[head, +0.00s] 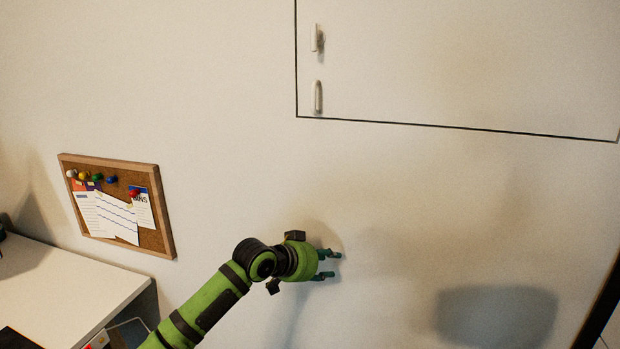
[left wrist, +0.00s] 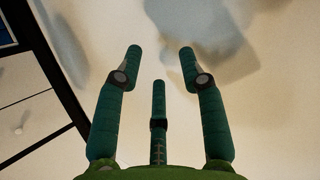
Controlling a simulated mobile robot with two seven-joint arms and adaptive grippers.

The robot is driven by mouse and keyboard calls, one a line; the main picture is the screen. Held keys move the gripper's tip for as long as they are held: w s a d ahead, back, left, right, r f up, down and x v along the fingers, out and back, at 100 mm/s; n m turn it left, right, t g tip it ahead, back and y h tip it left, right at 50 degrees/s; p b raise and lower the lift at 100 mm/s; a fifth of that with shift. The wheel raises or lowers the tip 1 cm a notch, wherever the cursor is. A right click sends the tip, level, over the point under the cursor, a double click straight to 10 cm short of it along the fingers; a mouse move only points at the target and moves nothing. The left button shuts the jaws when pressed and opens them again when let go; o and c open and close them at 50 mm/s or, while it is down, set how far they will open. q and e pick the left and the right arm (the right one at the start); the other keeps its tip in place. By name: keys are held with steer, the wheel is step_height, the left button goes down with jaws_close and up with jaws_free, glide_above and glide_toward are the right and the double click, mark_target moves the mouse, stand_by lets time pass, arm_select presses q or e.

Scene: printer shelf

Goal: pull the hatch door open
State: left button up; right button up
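The hatch door (head: 450,60) is a pale panel in the wall at the upper right of the head view. A dark gap line marks its left and bottom edges, and it looks shut. Two small pale handles sit near its left edge, an upper one (head: 317,38) and a lower one (head: 317,97). My left gripper (head: 334,265) is in front of the wall, well below the hatch door and apart from the handles. In the left wrist view its green fingers (left wrist: 160,60) are spread with nothing between them. My right gripper is in neither view.
A cork board (head: 155,240) with papers and coloured pins hangs on the wall at the left. A white desk (head: 70,295) stands at the lower left. The wall between my left gripper and the hatch door is bare.

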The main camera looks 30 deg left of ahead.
arm_select(q)
step_height(320, 180, up, 22)
steer(key=s+a+m+t+h, duration=0.1)
steer(key=a+t+h, duration=0.1)
steer(key=a+t, duration=0.1)
steer(key=t, duration=0.2)
glide_toward(314, 95)
steer(key=w, duration=0.2)
steer(key=shift+h, duration=0.4)
steer(key=p+x, duration=0.2)
steer(key=x, duration=0.4)
steer(key=shift+d, duration=0.15)
steer(key=shift+w+d+f, duration=0.1)
steer(key=shift+w+d, duration=0.05)
steer(key=shift+w, duration=0.3)
jaws_close()
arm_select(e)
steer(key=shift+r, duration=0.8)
